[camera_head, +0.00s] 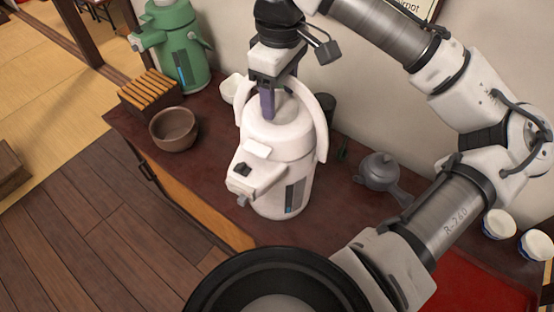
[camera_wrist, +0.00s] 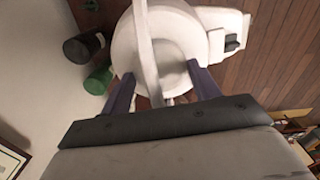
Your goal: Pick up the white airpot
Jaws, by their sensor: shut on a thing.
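The white airpot (camera_head: 277,160) stands upright, or nearly so, at the middle of the head view, with its spout toward the lower left. I cannot tell whether its base touches the cabinet top. My gripper (camera_head: 268,103) comes down on its top from above. In the wrist view the airpot (camera_wrist: 142,50) lies under my gripper (camera_wrist: 158,85), with a purple finger on each side of its upper part and the pale handle crossing between them. My gripper is shut on the airpot; the exact contact is partly hidden.
A green airpot (camera_head: 185,52), a slatted wooden box (camera_head: 150,88) and a brown bowl (camera_head: 174,130) stand to the left. A grey teapot (camera_head: 380,172) is close on the right. White-and-blue cups (camera_head: 500,224) and a red tray (camera_head: 470,290) are further right. A wall is behind.

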